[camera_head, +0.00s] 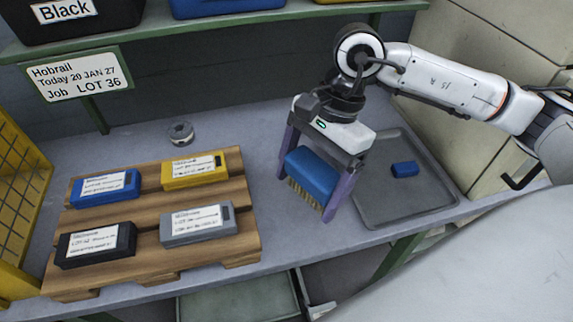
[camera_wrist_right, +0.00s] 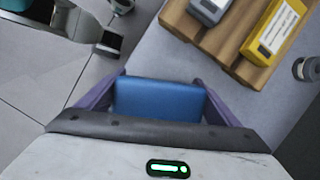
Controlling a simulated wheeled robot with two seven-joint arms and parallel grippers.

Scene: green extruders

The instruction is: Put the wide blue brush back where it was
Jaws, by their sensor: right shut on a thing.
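The wide blue brush (camera_head: 312,174) has a blue block and tan bristles pointing down. My right gripper (camera_head: 308,190) is shut on it, with one purple finger at each end of the block. The brush is over the grey bench between the wooden pallet and the grey tray; I cannot tell whether the bristles touch the bench. In the right wrist view the blue block (camera_wrist_right: 158,98) shows between the fingers. A grey tray (camera_head: 372,213) lies to the right with a small blue piece (camera_head: 404,169) in it. My left gripper is not in view.
A wooden pallet (camera_head: 150,218) at the left holds blue, yellow, black and grey labelled boxes. A small round metal part (camera_head: 180,133) lies behind it. A shelf (camera_head: 170,29) with bins overhangs the back. A yellow mesh (camera_head: 20,185) stands at the far left.

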